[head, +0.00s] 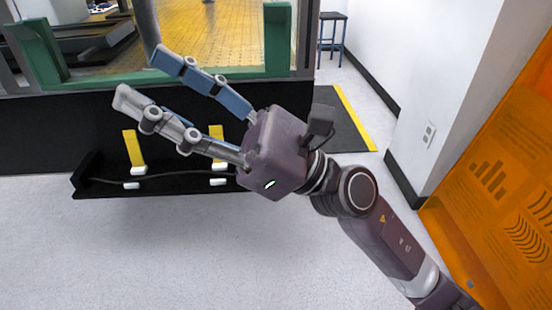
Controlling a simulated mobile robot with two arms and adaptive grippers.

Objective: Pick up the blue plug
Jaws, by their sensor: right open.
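My right gripper (142,74) is open, its two fingers reaching up and left above the black shelf (110,188). I see nothing held between its fingertips. No whole blue plug shows clearly. A thin blue sliver (178,116) shows along the lower finger; I cannot tell whether it is a plug behind the finger or part of the finger. A yellow upright piece (133,147) stands on the shelf at left, and another yellow piece (217,131) stands partly behind the lower finger. My left gripper is not in view.
White blocks (132,185) and a dark cable lie along the shelf. A green frame (85,78) borders the opening above. An orange panel (500,190) stands at right, near my right arm. A stool (331,38) stands at the back. Grey floor in front is clear.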

